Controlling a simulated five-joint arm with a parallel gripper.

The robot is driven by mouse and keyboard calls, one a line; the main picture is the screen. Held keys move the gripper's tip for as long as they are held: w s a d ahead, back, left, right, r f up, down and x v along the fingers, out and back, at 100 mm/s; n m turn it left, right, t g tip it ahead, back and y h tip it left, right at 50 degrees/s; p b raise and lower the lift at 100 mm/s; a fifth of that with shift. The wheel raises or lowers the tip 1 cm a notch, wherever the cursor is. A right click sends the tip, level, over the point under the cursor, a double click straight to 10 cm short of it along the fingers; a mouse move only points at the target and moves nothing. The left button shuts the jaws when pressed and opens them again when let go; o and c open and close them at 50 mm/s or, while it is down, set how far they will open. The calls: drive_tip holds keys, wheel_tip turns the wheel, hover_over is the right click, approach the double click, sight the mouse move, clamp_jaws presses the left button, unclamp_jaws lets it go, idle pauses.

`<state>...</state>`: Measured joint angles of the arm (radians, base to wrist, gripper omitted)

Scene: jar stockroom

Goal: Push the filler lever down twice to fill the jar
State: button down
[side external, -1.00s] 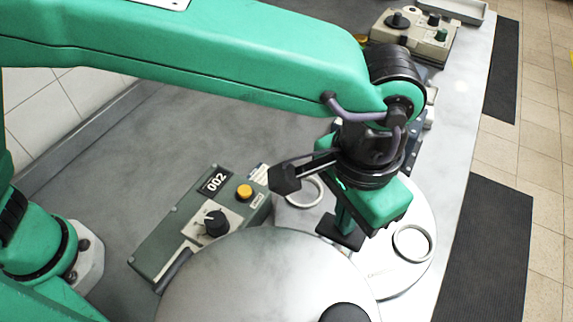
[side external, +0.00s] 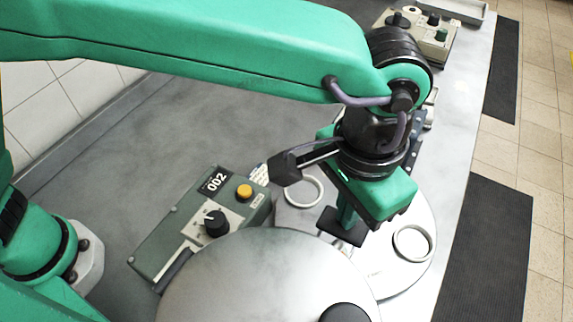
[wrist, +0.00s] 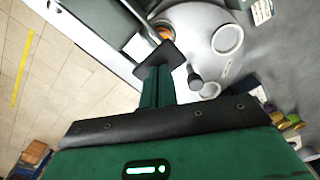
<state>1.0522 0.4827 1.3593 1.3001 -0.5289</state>
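My gripper (side external: 343,228) hangs over the pale round plate, its green fingers pointing down with black tips. In the wrist view the fingers (wrist: 160,60) are together with only a thin line between them, and nothing shows held. A dark cylindrical knob (wrist: 195,80) shows beside the fingertips, apart from them in the picture; I cannot tell whether it is the filler lever's end. In the side view a black round knob (side external: 344,315) shows at the bottom edge, by a large grey dome (side external: 250,275). A small orange patch (wrist: 166,33) shows behind the fingertips; I cannot tell whether it is the jar.
The pale plate (side external: 385,280) has white rings, one at right (side external: 413,243) and one at left (side external: 304,190). A control box marked 002 (side external: 170,237) with a black dial and yellow button stands left. Another control box (side external: 420,38) stands at the back.

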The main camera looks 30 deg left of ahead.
drive_tip(key=shift+r, duration=2.4)
wheel_tip(320, 180, up, 5)
drive_tip(key=shift+f, duration=0.1)
idle(0.3)
